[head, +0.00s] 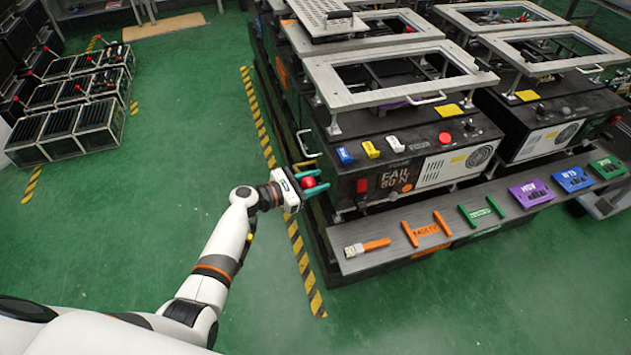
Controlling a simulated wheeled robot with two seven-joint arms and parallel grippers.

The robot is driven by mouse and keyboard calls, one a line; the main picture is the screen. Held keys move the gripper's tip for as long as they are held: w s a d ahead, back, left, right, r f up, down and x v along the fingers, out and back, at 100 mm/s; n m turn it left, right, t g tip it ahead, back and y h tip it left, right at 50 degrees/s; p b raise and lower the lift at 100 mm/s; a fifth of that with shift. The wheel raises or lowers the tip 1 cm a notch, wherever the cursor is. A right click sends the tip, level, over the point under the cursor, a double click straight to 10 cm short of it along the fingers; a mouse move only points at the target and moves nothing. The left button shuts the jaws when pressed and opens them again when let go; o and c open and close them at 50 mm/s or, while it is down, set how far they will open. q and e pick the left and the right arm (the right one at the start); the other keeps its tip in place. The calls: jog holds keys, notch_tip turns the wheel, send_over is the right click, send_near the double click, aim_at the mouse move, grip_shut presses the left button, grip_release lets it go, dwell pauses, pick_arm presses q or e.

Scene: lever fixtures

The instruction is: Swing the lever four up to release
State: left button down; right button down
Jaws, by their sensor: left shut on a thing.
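My left gripper (315,178) has teal fingers and is shut on the red ball knob (308,182) of a lever. The knob is at the left side of the black fixture box (345,190) with a silver frame on top. The lever's shaft is mostly hidden by the fingers, so I cannot tell its angle. A label on top of the box seems to read "FOUR" (393,162). My right gripper is not in view.
A grey ledge (455,235) in front of the boxes holds a brush (366,247), orange and green handles and several coloured boxes. A red button (445,138) sits on the box top. More fixtures stand behind and right.

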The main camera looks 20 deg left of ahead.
pick_arm(q)
jog(key=shift+w+a+r+n+g+p, duration=0.15)
jog(key=shift+w+a+r+n+p, duration=0.25)
jog(key=shift+w+r+n+p, duration=0.25)
jog(key=shift+w+a+r+n+g+p, duration=0.2)
jog(key=shift+w+a+r+n+p, duration=0.2)
jog(key=shift+r+p, duration=0.35)
jog(key=shift+w+a+r+n+g+p, duration=0.15)
jog(key=shift+w+a+r+n+p, duration=0.35)
jog(key=shift+r, duration=0.3)
jog(key=shift+w+d, duration=0.1)
jog(key=c, duration=0.9)
grip_release()
jog(key=shift+w, duration=0.1)
jog(key=shift+r, duration=0.1)
jog(key=v, duration=1.2)
